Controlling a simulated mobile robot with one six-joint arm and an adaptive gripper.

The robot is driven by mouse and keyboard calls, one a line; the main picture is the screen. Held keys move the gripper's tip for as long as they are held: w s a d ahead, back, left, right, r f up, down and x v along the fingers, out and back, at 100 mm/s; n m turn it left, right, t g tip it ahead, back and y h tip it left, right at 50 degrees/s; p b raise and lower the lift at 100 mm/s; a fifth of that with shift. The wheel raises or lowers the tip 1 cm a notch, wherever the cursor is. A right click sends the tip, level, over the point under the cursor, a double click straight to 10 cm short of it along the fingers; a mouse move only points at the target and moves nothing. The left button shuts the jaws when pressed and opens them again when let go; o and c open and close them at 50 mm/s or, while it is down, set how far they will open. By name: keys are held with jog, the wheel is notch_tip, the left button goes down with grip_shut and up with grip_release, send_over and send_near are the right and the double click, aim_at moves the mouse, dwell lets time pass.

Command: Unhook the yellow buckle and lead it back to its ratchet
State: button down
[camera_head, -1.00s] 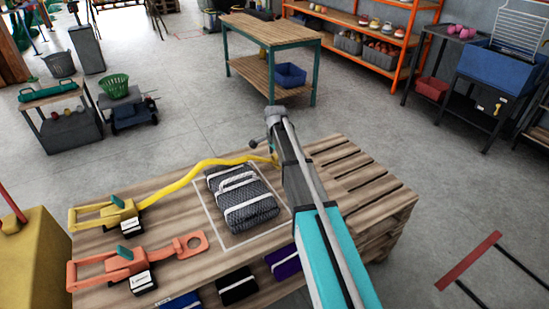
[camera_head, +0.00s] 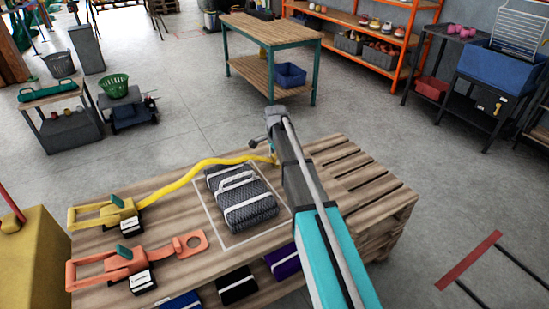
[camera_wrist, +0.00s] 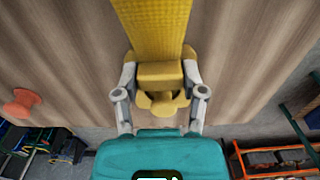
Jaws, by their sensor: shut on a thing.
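The yellow buckle (camera_wrist: 160,85) is between the two fingers of my gripper (camera_wrist: 160,98) in the wrist view, and my gripper is shut on it. The yellow strap (camera_wrist: 158,28) runs from the buckle up the wrist view. In the head view the yellow strap (camera_head: 198,168) runs in a curve across the pallet top from the yellow ratchet (camera_head: 118,215) at left to my arm. There my arm hides most of the buckle and gripper. I cannot tell whether the buckle is still on a hook.
A grey netted bundle with white bands (camera_head: 240,195) lies inside a white outline on the wooden pallet (camera_head: 340,170). An orange ratchet with its strap (camera_head: 130,262) lies nearer. Dark and purple bundles lie at the front.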

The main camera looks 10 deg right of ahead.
jog(key=shift+w+d, duration=0.2)
jog(key=shift+d, duration=0.2)
dwell(0.8)
jog(key=shift+r+p, duration=0.75)
jog(key=shift+r+p, duration=2.35)
jog(key=shift+p, duration=0.05)
notch_tip(320, 180, up, 9)
jog(key=p, duration=0.8)
jog(key=shift+f, duration=0.2)
jog(key=shift+a, duration=0.1)
